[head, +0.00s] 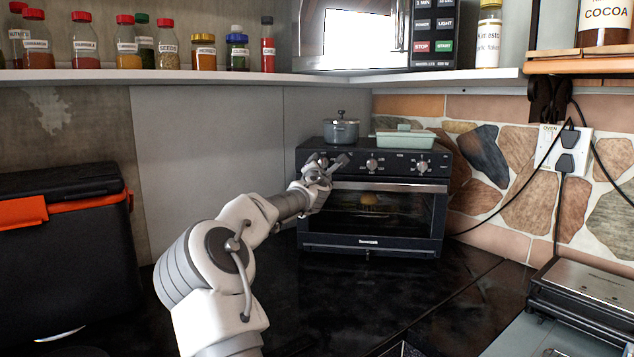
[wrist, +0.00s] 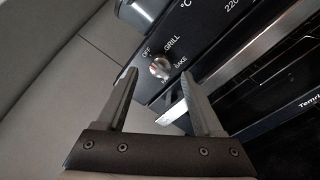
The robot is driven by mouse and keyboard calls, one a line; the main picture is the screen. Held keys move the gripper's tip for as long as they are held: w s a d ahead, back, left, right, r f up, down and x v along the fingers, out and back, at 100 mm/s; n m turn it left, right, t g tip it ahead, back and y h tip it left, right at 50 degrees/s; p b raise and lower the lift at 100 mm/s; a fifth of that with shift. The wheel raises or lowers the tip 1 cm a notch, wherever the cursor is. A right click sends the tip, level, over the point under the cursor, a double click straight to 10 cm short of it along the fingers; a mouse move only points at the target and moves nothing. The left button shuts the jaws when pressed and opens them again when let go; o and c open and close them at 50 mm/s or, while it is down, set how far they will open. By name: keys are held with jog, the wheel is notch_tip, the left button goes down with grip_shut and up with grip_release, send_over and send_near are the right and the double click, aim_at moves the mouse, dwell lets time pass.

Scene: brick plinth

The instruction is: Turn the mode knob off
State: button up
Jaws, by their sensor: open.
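The black toaster oven (head: 372,245) stands on the dark counter, with knobs along its upper front panel. In the wrist view the mode knob (wrist: 159,68) is a small metallic knob with OFF, GRILL and BAKE printed around it. I cannot tell which label it points to. My gripper (wrist: 159,73) is open, with its two fingers on either side of the knob in this view; contact is not visible. In the head view my gripper (head: 333,166) is at the panel's left end and mostly hides the knob there.
Other knobs (head: 372,165) sit to the right on the panel. A grey pot (head: 341,131) and a pale green dish (head: 404,140) stand on the oven. A shelf (head: 220,77) with jars runs above. A black and orange box (head: 60,260) is at left.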

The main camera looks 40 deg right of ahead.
jog(key=b+v, duration=0.1)
jog(key=v, duration=1.4)
jog(key=shift+s+a, duration=0.25)
jog(key=shift+a, duration=0.05)
jog(key=shift+f, duration=0.1)
